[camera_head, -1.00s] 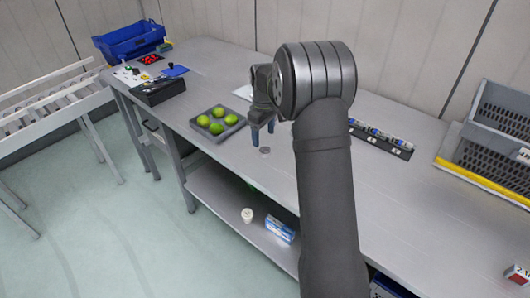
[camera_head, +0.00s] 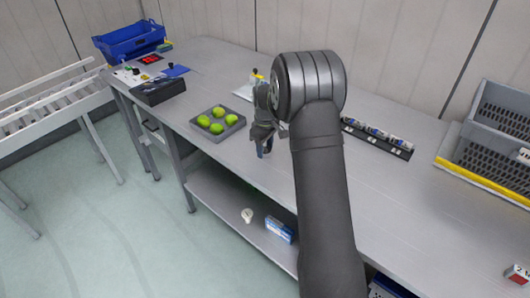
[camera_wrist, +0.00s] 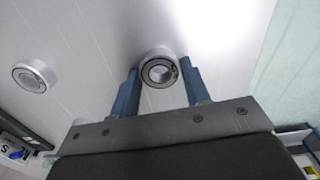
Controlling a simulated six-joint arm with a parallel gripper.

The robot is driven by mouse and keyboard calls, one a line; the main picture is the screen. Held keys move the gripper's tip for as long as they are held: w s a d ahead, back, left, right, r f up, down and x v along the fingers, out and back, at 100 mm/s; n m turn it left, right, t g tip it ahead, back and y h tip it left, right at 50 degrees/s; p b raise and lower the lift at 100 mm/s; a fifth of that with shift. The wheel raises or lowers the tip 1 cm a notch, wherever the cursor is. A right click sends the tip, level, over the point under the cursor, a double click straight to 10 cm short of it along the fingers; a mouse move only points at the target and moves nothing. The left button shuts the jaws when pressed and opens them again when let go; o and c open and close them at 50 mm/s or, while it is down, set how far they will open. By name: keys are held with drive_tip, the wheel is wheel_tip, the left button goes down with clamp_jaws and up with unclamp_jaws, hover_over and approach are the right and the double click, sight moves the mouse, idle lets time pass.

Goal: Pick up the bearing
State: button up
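A round metal bearing (camera_wrist: 160,72) with a dark bore lies on the grey table, between the two blue fingers of my gripper (camera_wrist: 159,80) in the wrist view. Its face points toward the wrist camera. The fingers stand at its left and right, very close to its rim; whether both press on it I cannot tell. A second, similar bearing (camera_wrist: 34,77) lies apart on the left. In the head view my gripper (camera_head: 264,151) points down low over the table, left of my arm, and the bearings do not show clearly.
A grey tray of green fruit (camera_head: 236,127) stands left of my gripper. A black rack of small parts (camera_head: 378,141) lies right of my arm, and grey crates (camera_head: 495,125) stand at the far right. The table's front edge is close by.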

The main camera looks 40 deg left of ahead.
drive_tip(key=c, duration=0.5)
drive_tip(key=shift+o, duration=0.2)
drive_tip(key=shift+r, duration=0.15)
